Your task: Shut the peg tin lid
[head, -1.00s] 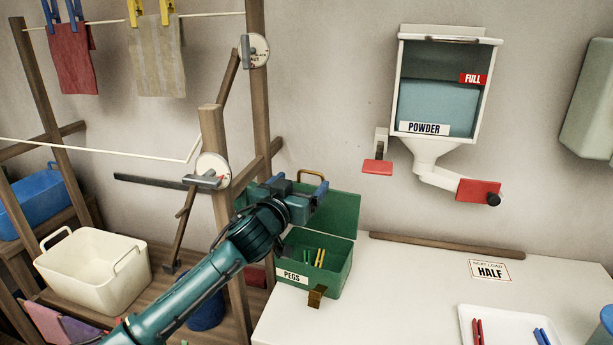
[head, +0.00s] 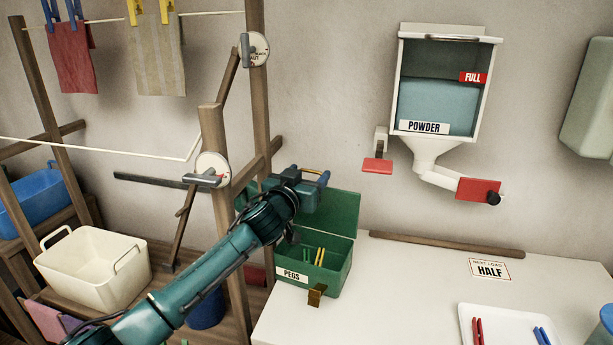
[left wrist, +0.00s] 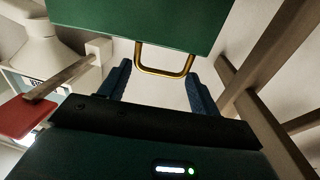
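The green peg tin (head: 334,274), labelled PEGS, stands on the left end of the white worktop, with several pegs inside. Its lid (head: 343,212) stands open, raised at the tin's back. The brass loop handle (head: 309,171) is on the lid's upper edge, and it also shows in the left wrist view (left wrist: 165,73). My left gripper (head: 312,178) is at the lid's top edge. In the left wrist view its blue fingers are apart, with the handle between them and visible gaps at both sides. My arm hides part of the lid. My right gripper is out of view.
Wooden rack posts (head: 222,150) stand close left of the tin. A powder dispenser (head: 437,110) is on the wall. A white tray (head: 487,310) with pegs lies front right. The worktop between is mostly clear.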

